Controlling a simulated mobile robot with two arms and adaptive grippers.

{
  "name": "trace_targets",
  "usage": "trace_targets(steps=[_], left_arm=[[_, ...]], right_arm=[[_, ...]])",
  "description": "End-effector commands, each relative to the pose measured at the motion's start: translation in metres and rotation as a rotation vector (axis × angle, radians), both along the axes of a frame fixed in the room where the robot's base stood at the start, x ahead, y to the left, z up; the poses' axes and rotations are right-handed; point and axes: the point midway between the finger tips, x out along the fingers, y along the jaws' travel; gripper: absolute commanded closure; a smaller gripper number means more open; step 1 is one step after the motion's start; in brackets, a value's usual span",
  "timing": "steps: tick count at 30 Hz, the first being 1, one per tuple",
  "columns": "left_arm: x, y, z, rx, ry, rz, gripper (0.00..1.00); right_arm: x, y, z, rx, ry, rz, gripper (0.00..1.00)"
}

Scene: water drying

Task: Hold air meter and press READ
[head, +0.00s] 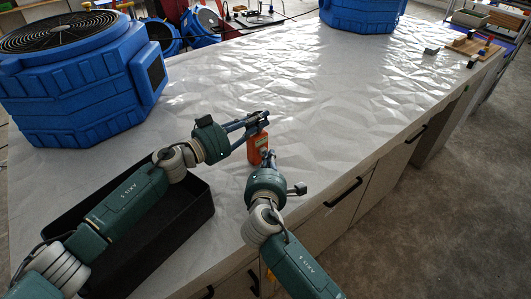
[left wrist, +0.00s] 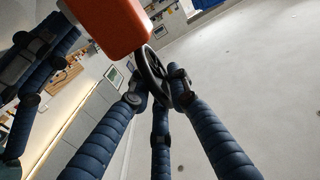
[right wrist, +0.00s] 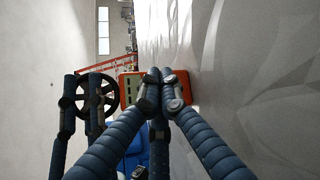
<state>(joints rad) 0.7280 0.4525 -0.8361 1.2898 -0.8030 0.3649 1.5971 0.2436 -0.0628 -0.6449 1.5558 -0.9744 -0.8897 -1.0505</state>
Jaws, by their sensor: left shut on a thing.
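The orange air meter (head: 256,150) is held above the table near its front edge. My left gripper (head: 262,118) is shut on it; in the left wrist view its fingertips (left wrist: 160,92) close at the black ring (left wrist: 152,72) beside the orange body (left wrist: 112,22). My right gripper (head: 269,158) is just below and to the right of the meter, fingers pointing at it. In the right wrist view, the right fingertips (right wrist: 163,88) are together in front of the orange-rimmed face (right wrist: 130,90), hiding much of it. I cannot tell whether they touch it. The READ button cannot be made out.
A black open tray (head: 185,238) lies under my left arm. A large blue air mover (head: 75,100) stands at the left and another (head: 362,14) at the far edge. Small blocks and a wooden board (head: 472,42) lie at the far right. The table's middle (head: 310,85) is clear.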

Motion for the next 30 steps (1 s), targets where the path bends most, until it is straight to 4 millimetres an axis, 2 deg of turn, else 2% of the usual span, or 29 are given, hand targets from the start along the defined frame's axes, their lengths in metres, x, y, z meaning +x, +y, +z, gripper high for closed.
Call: trace_targets(steps=[17,30], left_arm=[[-0.001,-0.002,0.0,-0.003,0.002,-0.005,1.0],[-0.001,-0.001,0.0,-0.001,0.002,-0.003,1.0]], right_arm=[[0.003,0.002,0.001,0.001,-0.002,0.001,1.0],[-0.012,-0.009,0.0,0.001,0.0,0.001,1.0]])
